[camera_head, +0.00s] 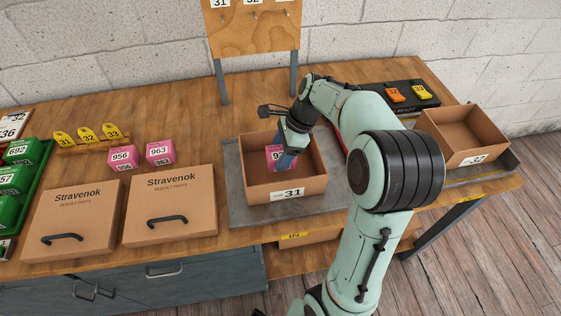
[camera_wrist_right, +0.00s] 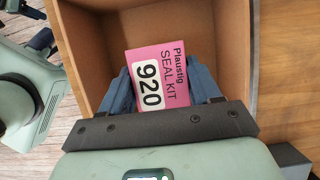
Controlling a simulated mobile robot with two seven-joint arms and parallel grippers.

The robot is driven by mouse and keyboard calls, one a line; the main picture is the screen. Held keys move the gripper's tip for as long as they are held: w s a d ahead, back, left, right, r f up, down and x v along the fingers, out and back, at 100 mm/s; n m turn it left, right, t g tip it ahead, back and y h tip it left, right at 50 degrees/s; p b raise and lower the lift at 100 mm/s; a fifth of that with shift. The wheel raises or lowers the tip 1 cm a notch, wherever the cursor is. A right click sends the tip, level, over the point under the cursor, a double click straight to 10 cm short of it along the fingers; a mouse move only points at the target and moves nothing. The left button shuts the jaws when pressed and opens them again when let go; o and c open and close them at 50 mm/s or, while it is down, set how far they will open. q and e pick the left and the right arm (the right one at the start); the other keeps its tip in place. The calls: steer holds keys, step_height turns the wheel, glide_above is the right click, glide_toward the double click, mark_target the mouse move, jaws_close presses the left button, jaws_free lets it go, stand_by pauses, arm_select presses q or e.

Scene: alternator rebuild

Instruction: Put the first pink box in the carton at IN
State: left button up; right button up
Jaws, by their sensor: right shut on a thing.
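My right gripper (camera_head: 284,160) reaches down into the open brown carton (camera_head: 313,185) with the number 31 on its front, on a grey plate in the middle of the bench. It is shut on a pink box (camera_head: 273,153). The wrist view shows the pink box (camera_wrist_right: 156,65), marked "Plaustig SEAL KIT 920", between the two blue fingers, within the carton's walls (camera_wrist_right: 221,38). I cannot tell whether the box touches the carton floor. My left gripper is not in view.
Two pink boxes, 956 (camera_head: 123,158) and 963 (camera_head: 160,152), stand behind two flat Stravenok cartons (camera_head: 170,209). A green tray (camera_head: 42,166) is at far left. A second open carton (camera_head: 462,135), numbered 32, stands at right. A board on posts (camera_head: 252,30) rises behind.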

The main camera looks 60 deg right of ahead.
steer(key=shift+f+b, duration=0.35)
steer(key=shift+f, duration=1.55)
steer(key=shift+f, duration=0.1)
steer(key=o, duration=1)
steer(key=shift+o, duration=0.2)
steer(key=p+v, duration=0.2)
steer(key=v, duration=1)
steer(key=shift+a, duration=0.1)
